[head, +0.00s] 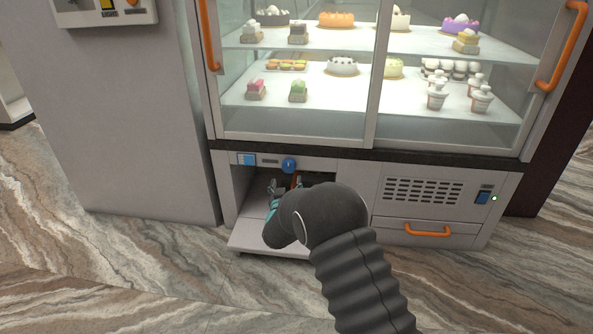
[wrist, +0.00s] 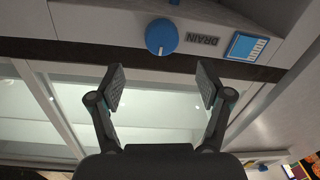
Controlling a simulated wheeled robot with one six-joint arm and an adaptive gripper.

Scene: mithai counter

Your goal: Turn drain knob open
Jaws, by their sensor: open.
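The round blue drain knob (head: 289,165) sits on the cabinet's front strip under the display case. In the wrist view the blue knob (wrist: 161,37) shows near the top, beside an upside-down DRAIN label (wrist: 201,40). A pale line marks its face near the lower edge. My gripper (head: 285,183) is just below the knob in the head view, and its body hides part of the open compartment. In the wrist view my gripper (wrist: 161,86) has its two fingers spread with nothing between them. The knob appears beyond the fingertips, and no contact shows.
The low compartment's flap (head: 252,240) hangs open under my arm. A blue-and-white panel (head: 246,159) is left of the knob. The glass display case (head: 290,125) with sweets stands above. A drawer with an orange handle (head: 428,231) and a vent (head: 423,191) are at right.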

